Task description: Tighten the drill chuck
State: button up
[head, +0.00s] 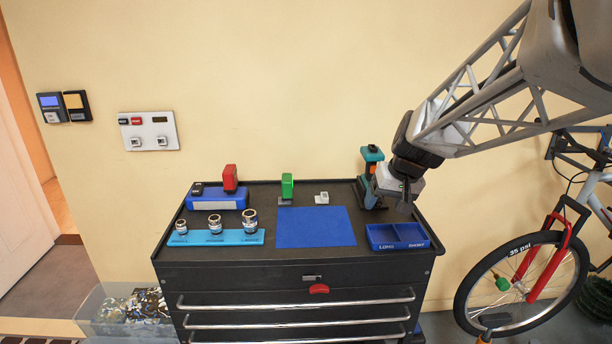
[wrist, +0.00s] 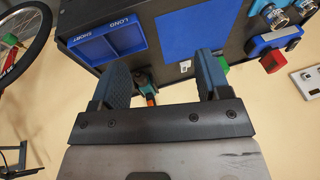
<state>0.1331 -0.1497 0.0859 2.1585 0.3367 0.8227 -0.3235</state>
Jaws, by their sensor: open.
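A teal and black drill (head: 372,156) stands upright at the back right of the black tool chest top. Its chuck is hard to make out; my gripper hides part of its right side in the head view. My gripper (head: 405,200) is just right of and in front of the drill, its fingers pointing down. In the wrist view my gripper (wrist: 163,64) is open with nothing held between its fingers. There the drill (wrist: 147,88) shows beyond the gap, closer to the left finger; I cannot tell whether anything touches it.
A blue two-part tray (head: 398,237) lies below my gripper. A blue mat (head: 315,227) is flat and bare at the middle. A bicycle (head: 520,285) is at right.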

jog(key=w+d+f, duration=0.2)
jog(key=w, duration=0.4)
jog(key=w+d+f, duration=0.2)
jog(key=w, duration=0.5)
jog(key=t+y, duration=0.1)
send_near(380, 200)
notch_tip(380, 200, down, 3)
jog(key=shift+w+a+r+m, duration=0.2)
jog(key=shift+w+a+m, duration=0.1)
jog(key=shift+w+a, duration=0.1)
jog(key=shift+a+f, duration=0.1)
jog(key=shift+f, duration=0.05)
jog(key=shift+x, duration=3.75)
jog(key=shift+w, duration=0.2)
jog(key=shift+c, duration=0.3)
jog(key=c, duration=0.9)
jog(key=shift+o, duration=0.2)
jog(key=shift+y, duration=0.3)
